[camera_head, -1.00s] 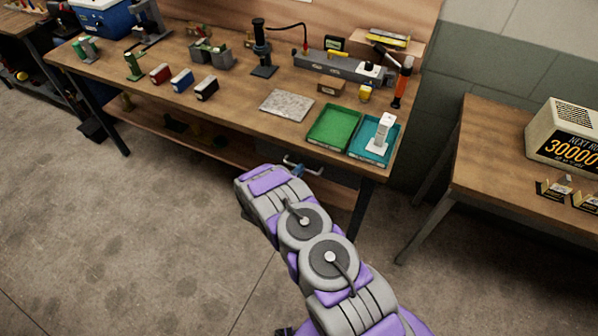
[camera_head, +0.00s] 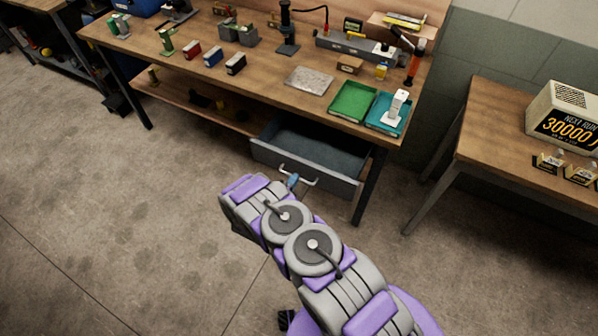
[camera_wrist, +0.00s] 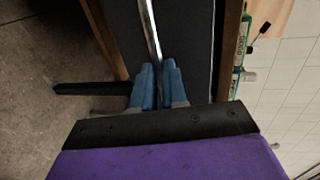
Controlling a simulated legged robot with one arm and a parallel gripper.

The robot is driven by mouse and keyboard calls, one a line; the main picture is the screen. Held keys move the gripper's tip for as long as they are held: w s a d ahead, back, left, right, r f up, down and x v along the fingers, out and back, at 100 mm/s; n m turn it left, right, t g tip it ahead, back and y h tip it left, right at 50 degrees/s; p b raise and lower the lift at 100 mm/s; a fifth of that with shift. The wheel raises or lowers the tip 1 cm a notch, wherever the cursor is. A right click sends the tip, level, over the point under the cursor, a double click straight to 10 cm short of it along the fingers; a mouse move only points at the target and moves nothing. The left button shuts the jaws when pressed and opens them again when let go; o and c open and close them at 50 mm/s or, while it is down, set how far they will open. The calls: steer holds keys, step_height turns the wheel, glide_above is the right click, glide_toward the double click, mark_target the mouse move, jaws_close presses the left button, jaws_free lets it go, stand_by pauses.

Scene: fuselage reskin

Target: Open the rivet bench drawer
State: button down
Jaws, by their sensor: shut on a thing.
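The rivet bench drawer (camera_head: 268,153) is grey and stands pulled out from under the bench top, with its empty-looking inside showing. Its metal bar handle (camera_head: 312,181) runs along the front face. My gripper (camera_head: 293,180) is at the left part of the handle, mostly hidden behind my arm in the head view. In the wrist view the blue fingertips of my gripper (camera_wrist: 159,86) are closed around the handle bar (camera_wrist: 149,30). The drawer front (camera_wrist: 187,35) is the dark surface behind them.
The wooden rivet bench (camera_head: 270,80) holds a green tray (camera_head: 352,101), a teal tray (camera_head: 376,118) and a flat metal plate (camera_head: 309,79). A second table (camera_head: 495,115) with a display box (camera_head: 565,118) stands at the right. The floor at left is clear.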

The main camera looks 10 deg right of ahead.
steer(key=shift+s+a+f, duration=0.1)
steer(key=shift+s+a, duration=0.35)
steer(key=shift+a, duration=0.05)
steer(key=c, duration=1.4)
jaws_free()
steer(key=shift+w+d+f, duration=0.1)
steer(key=shift+d, duration=0.1)
steer(key=shift+o, duration=1.2)
steer(key=shift+a, duration=0.2)
steer(key=p+v, duration=0.2)
steer(key=v, duration=1.5)
steer(key=shift+a, duration=0.2)
